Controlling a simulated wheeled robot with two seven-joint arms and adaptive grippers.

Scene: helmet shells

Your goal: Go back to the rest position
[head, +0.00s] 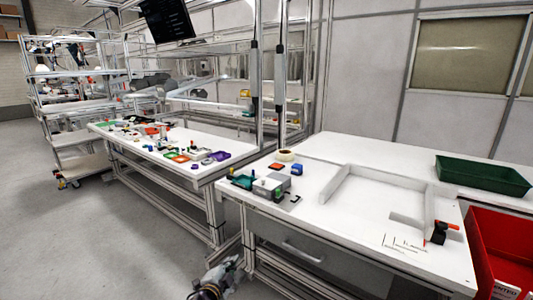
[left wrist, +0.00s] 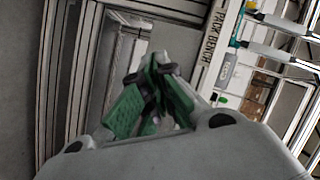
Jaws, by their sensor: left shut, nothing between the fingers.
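My left gripper (head: 222,272) is low at the bottom edge of the head view, in front of the benches and below the level of their tops. In the left wrist view its green-padded fingers (left wrist: 152,72) are together with nothing between them. My right gripper does not show in either view.
A white workbench (head: 330,220) with a raised frame and small items stands at the right. A green tray (head: 482,175) and a red bin (head: 502,250) are at far right. A second bench (head: 150,142) holds several coloured parts. The grey floor (head: 110,240) at left is clear.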

